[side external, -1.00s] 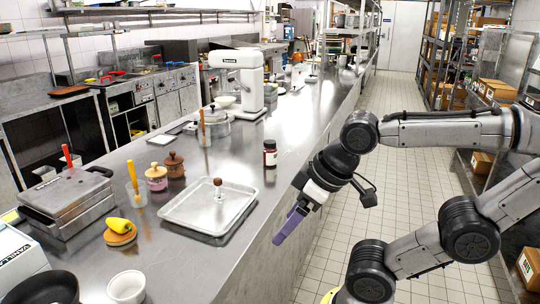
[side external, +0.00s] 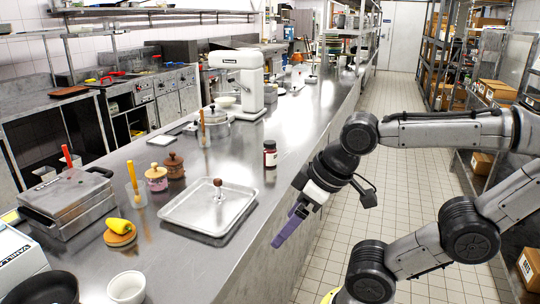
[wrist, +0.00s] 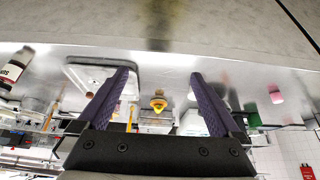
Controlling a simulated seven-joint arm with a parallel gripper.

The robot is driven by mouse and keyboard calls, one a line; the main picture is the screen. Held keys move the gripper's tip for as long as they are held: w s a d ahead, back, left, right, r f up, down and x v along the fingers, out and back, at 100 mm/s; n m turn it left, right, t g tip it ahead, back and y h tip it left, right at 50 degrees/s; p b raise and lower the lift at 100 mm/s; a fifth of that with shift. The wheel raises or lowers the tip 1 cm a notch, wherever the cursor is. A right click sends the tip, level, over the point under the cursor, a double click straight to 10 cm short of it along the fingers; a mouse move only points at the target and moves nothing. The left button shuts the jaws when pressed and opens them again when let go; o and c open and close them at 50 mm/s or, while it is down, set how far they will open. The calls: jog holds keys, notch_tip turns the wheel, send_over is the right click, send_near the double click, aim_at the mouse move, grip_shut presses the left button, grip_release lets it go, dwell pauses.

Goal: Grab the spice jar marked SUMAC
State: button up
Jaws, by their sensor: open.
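My gripper (side external: 276,242) is beside the counter's front edge, over the aisle, well apart from the jar and nearer the camera. In the wrist view its two purple fingers (wrist: 158,76) are spread with nothing held between them.
The counter around the jar is clear.

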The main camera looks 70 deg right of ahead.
jog(key=w+d+r+n+t+h, duration=0.1)
jog(key=w+d+r+n+h, duration=0.1)
jog(key=w+d+r+n, duration=0.35)
jog(key=w+d+r+n+h, duration=0.1)
jog(key=w+d+r+n, duration=0.2)
jog(key=w+r+n, duration=0.45)
jog(key=w+d+r+n+g+h, duration=0.15)
jog(key=w+d+n, duration=0.25)
jog(key=w+d, duration=0.45)
jog(key=n+g+h, duration=0.1)
jog(key=g+h, duration=0.1)
jog(key=g, duration=0.3)
send_over(267, 151)
jog(key=a, duration=0.5)
notch_tip(267, 151, down, 19)
jog(key=x, duration=0.7)
jog(key=shift+d+f, duration=0.1)
jog(key=shift+d+x, duration=0.2)
jog(key=shift+x, duration=2.7)
jog(key=shift+s, duration=0.1)
